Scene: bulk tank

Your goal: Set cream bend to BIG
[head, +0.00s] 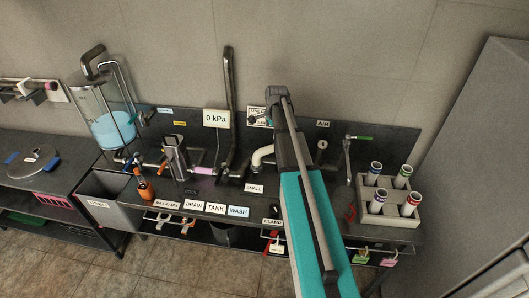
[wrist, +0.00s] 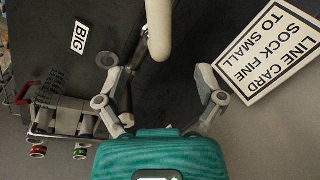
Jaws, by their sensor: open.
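The cream bend (head: 262,155) is a pale curved pipe on the dark bench, with its lower end near the SMALL label (head: 254,188). In the wrist view the cream bend (wrist: 158,24) enters from the top edge, ahead of my gripper (wrist: 160,88). The gripper's two fingers are spread apart with nothing between them, and they do not touch the bend. The BIG label (wrist: 79,37) lies left of the bend in the wrist view. My arm covers the bench right of the bend in the head view, and the BIG label cannot be seen there.
A line card (wrist: 268,46) reading "SOCK FINE TO SMALL" is close to the right finger. A tall dark lever (head: 229,95) stands left of the bend. A tube rack (head: 390,216) and a green-handled lever (head: 348,158) stand to the right. The clear vessel (head: 108,125) holds blue liquid.

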